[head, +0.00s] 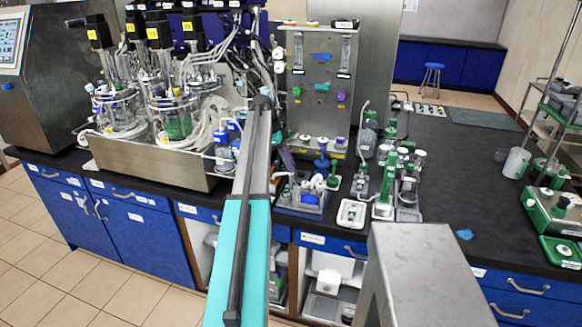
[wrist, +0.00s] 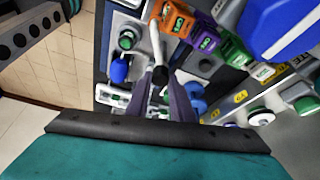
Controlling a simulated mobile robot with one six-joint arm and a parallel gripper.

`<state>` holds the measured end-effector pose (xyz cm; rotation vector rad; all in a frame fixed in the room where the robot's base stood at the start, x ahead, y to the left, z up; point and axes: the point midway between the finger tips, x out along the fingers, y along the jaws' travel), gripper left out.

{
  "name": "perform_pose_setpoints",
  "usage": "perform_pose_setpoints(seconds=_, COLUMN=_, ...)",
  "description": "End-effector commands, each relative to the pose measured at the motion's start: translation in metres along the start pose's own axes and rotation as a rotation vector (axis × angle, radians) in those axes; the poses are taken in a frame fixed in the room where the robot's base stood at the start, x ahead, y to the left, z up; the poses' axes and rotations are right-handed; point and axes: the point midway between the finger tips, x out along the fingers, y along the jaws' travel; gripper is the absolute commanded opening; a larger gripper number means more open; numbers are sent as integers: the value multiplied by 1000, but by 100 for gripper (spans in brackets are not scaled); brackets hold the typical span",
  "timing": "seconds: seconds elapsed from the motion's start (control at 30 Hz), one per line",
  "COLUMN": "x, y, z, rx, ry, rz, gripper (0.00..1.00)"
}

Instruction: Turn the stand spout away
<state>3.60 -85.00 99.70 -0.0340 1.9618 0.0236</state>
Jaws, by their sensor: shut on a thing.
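A thin white spout (wrist: 155,40) with a dark end runs down between the fingertips of my gripper (wrist: 161,80) in the wrist view. The two purple-grey fingers are shut on it near the dark end. In the head view, my gripper (head: 286,158) shows only in part beside my arm, above a tray (head: 297,210) of small bottles at the bench front. A short white tube (head: 282,174) there seems to be the same spout. The stand's base cannot be made out clearly.
A grey panel (head: 319,75) with coloured knobs stands behind the tray. Glass vessels (head: 175,115) in a steel housing are on the left. Green-and-white devices (head: 385,190) stand to the right of the tray. The black benchtop (head: 462,150) farther right is mostly clear.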

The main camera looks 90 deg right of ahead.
Motion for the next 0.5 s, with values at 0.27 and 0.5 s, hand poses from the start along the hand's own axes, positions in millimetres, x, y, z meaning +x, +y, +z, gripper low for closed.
perform_pose_setpoints(seconds=0.27, x=0, y=2, z=0, rx=35, ry=0, rz=15, gripper=0)
perform_pose_setpoints(seconds=0.5, x=-2, y=3, z=3, rx=29, ry=2, rz=14, gripper=0)
